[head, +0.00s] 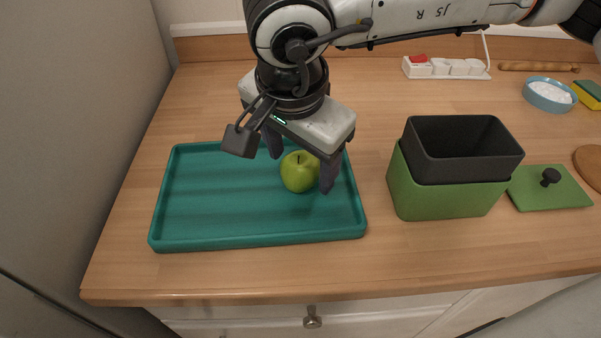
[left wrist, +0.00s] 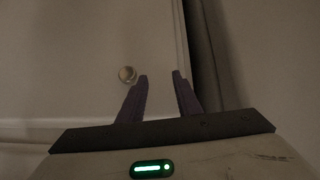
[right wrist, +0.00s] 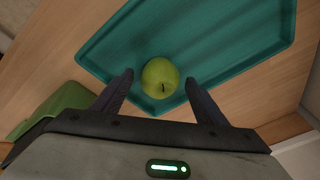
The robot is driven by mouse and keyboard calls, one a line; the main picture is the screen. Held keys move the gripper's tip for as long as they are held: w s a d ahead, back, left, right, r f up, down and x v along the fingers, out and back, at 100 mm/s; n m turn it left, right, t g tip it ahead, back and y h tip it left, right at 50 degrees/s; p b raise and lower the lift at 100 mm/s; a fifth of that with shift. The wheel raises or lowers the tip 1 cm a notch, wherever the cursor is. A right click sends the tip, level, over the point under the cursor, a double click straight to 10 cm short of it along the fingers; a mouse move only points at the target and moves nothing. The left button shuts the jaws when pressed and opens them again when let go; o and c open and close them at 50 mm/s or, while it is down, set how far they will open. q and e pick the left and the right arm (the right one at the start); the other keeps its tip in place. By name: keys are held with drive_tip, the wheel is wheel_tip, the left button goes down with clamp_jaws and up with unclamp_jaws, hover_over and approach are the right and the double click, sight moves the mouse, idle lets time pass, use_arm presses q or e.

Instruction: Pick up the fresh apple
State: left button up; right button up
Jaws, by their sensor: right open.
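A green apple (head: 299,172) sits on the teal tray (head: 200,237), toward its right side. My right gripper (head: 302,168) is open above the tray with its fingers on either side of the apple. In the right wrist view the apple (right wrist: 160,78) lies between and slightly beyond the fingertips of my right gripper (right wrist: 160,80), with a gap on each side. I cannot tell how far the fingertips are above the tray.
A green box with a dark grey bin (head: 463,150) in it stands right of the tray. A green lid (head: 548,190), a blue bowl (head: 550,95), a sponge (head: 588,94) and a power strip (head: 446,68) lie farther right. The counter's front edge is below the tray.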

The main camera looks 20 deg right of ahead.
drive_tip(key=shift+f, duration=0.1)
drive_tip(key=shift+c, duration=0.3)
drive_tip(key=c, duration=1.2)
